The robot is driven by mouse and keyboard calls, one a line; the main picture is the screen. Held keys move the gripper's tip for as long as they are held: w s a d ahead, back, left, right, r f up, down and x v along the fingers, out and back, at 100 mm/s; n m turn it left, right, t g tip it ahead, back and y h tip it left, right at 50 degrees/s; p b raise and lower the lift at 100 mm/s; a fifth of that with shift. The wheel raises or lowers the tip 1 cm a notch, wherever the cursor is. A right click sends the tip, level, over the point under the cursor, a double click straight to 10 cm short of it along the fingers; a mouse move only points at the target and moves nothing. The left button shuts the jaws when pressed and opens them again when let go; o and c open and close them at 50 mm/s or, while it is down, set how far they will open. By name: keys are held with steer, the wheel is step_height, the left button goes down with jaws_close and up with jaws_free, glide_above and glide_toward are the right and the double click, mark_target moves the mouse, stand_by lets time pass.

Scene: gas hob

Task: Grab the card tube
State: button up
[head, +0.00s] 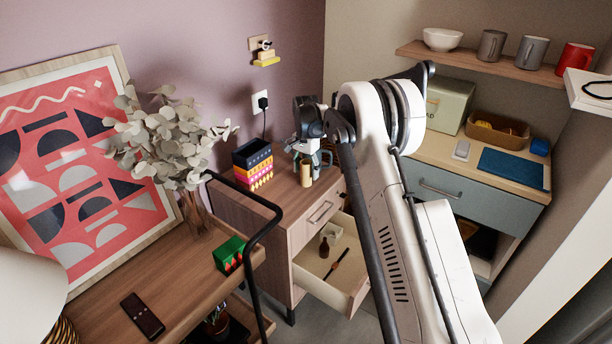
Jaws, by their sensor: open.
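The card tube appears to be the small tan cylinder (306,176) standing upright on the wooden drawer cabinet (289,206). My gripper (309,157) points down just above and behind it at the far end of my arm. The gripper is open. Its fingers are small and partly merge with the things behind, so I cannot tell whether they touch the tube.
A stack of colourful boxes (253,164) stands left of the tube. A black rail (262,232) rises in front. My arm hides the area right of the tube.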

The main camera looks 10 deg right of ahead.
steer(key=shift+f, duration=0.2)
steer(key=shift+c, duration=0.2)
steer(key=c, duration=0.9)
steer(key=shift+o, duration=0.2)
steer(key=shift+r, duration=0.1)
